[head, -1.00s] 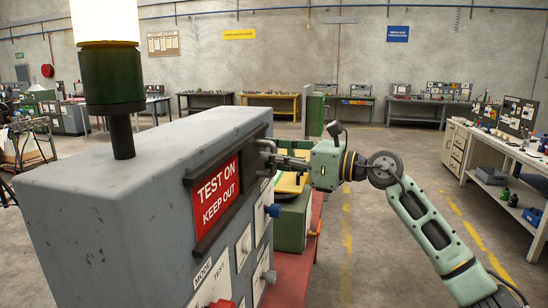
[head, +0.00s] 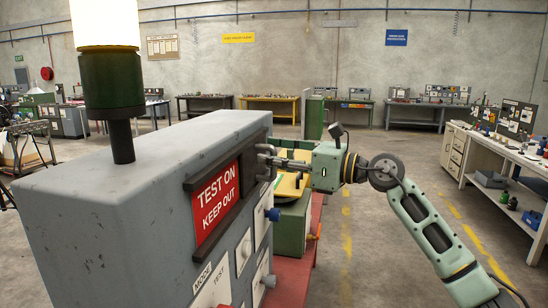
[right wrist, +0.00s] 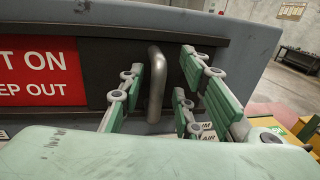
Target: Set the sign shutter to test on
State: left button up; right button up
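The red sign reading TEST ON KEEP OUT (head: 216,203) shows in a dark frame on the side of the grey box (head: 90,215). It also shows at the left of the right wrist view (right wrist: 40,72). A dark shutter plate (right wrist: 128,57) adjoins the sign's right edge and bears a grey upright bar handle (right wrist: 156,85). My right gripper (head: 270,158) is at the handle. In the right wrist view its green fingers (right wrist: 158,100) are spread on either side of the handle, with gaps showing. My left gripper is not in view.
A lamp on a green base (head: 111,80) stands on top of the box. Below the sign are a MODE panel, a blue knob (head: 273,214) and other controls. A green machine (head: 292,225) stands just behind.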

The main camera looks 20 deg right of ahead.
jog(key=v, duration=1.2)
jog(key=shift+r, duration=0.15)
jog(key=shift+a, duration=0.1)
